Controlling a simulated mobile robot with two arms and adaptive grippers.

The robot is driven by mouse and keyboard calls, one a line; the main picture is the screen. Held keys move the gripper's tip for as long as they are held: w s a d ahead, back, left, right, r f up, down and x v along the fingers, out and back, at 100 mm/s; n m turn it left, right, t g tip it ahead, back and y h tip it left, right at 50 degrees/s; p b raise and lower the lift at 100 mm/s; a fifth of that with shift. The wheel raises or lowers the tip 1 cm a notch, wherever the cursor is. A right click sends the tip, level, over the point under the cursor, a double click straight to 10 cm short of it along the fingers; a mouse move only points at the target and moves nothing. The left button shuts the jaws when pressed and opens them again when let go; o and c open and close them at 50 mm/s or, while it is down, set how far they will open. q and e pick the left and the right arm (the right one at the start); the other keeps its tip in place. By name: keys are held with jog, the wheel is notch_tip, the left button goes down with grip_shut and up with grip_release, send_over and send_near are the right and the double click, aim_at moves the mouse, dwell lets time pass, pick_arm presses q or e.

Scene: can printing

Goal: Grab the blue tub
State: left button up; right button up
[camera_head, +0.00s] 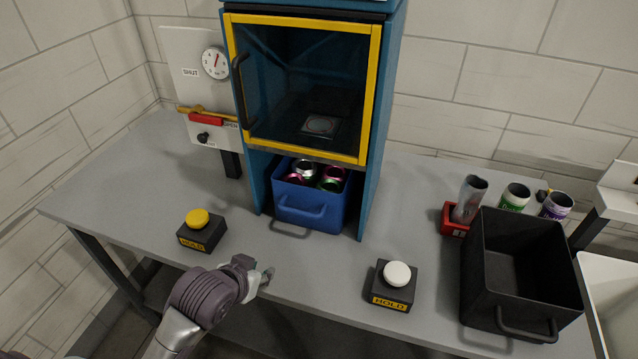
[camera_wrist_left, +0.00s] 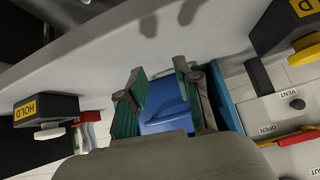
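The blue tub (camera_head: 312,212) stands on the table in the open lower bay of the blue machine, with its handle facing the front edge. Several cans lie inside it. My left gripper (camera_head: 268,277) is over the table's front edge, in front of and a little left of the tub, apart from it. In the left wrist view the gripper (camera_wrist_left: 158,80) is open, its two green-padded fingers spread with the blue tub (camera_wrist_left: 165,108) showing between and beyond them. My right gripper is in neither view.
A yellow button box (camera_head: 203,232) marked HOLD stands left of my gripper and a white button box (camera_head: 395,283) to the right. A black crate (camera_head: 515,327) stands at the right. A red holder (camera_head: 452,222) with cans is behind it. The machine's yellow-framed door (camera_head: 301,149) is above the tub.

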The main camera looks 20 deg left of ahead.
pick_arm(q)
jog(key=w+a+r+t, duration=0.2)
jog(key=w+r+t, duration=0.1)
jog(key=w+r, duration=0.35)
jog(key=w+a+r+t, duration=0.2)
jog(key=w+a+r, duration=0.1)
jog(key=w+r, duration=0.35)
jog(key=p, duration=0.1)
send_near(281, 162)
jog(key=shift+n, duration=0.4)
jog(key=x, duration=0.4)
jog(key=shift+w+a, duration=0.1)
jog(key=shift+w, duration=0.15)
jog(key=shift+w+f, duration=0.15)
jog(key=shift+w, duration=0.05)
jog(key=shift+w+p, duration=0.45)
jog(key=shift+p, duration=0.15)
jog(key=p+x, duration=0.1)
jog(key=x, duration=0.3)
jog(key=shift+w+f, duration=0.15)
jog(key=shift+f, duration=0.05)
grip_shut()
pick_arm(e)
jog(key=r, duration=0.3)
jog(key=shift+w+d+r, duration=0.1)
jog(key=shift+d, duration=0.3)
pick_arm(q)
jog(key=shift+r, duration=0.2)
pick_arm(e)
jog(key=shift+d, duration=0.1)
